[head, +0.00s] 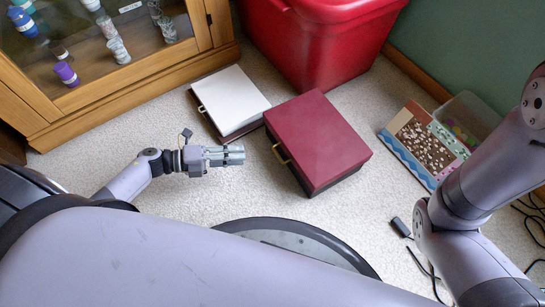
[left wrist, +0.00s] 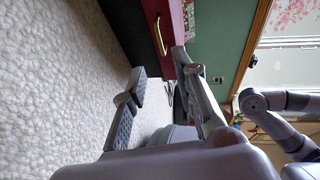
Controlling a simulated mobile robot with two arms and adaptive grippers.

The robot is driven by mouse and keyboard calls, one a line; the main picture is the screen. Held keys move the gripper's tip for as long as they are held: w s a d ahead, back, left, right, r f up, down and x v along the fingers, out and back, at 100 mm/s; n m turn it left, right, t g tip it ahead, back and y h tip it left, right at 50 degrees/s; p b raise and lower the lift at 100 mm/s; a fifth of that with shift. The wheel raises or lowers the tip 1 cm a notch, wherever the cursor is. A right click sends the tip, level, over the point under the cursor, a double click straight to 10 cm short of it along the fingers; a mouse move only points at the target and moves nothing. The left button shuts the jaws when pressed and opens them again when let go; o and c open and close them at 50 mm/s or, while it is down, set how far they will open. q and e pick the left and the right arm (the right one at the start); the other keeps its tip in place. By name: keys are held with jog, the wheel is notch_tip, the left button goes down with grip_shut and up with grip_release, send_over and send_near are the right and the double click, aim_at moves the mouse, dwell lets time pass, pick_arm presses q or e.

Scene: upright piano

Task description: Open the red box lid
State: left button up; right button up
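The red box (head: 318,140) sits on the carpet in the middle of the head view, with its dark red lid lying closed. A brass handle (head: 281,153) is on its left side. The red box also shows at the top of the left wrist view (left wrist: 177,22), with the handle (left wrist: 160,35) beyond the fingers. My left gripper (head: 240,155) is left of the box, pointing at its handle side, apart from it. In the left wrist view its fingers (left wrist: 160,67) are spread with nothing between them. My right gripper is not visible.
A white-topped box (head: 232,98) lies just left of the red box. A large red bin (head: 320,45) stands behind. A glass cabinet (head: 110,50) is at upper left. A picture board (head: 420,145) and clear tub (head: 468,118) are at right. Cables lie at lower right.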

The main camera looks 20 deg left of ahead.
pick_arm(q)
jog(key=b+x, duration=0.4)
jog(key=x, duration=0.6)
jog(key=shift+f, duration=0.1)
jog(key=shift+w+d, duration=0.3)
jog(key=shift+d, duration=0.25)
jog(key=shift+c, duration=0.2)
grip_shut()
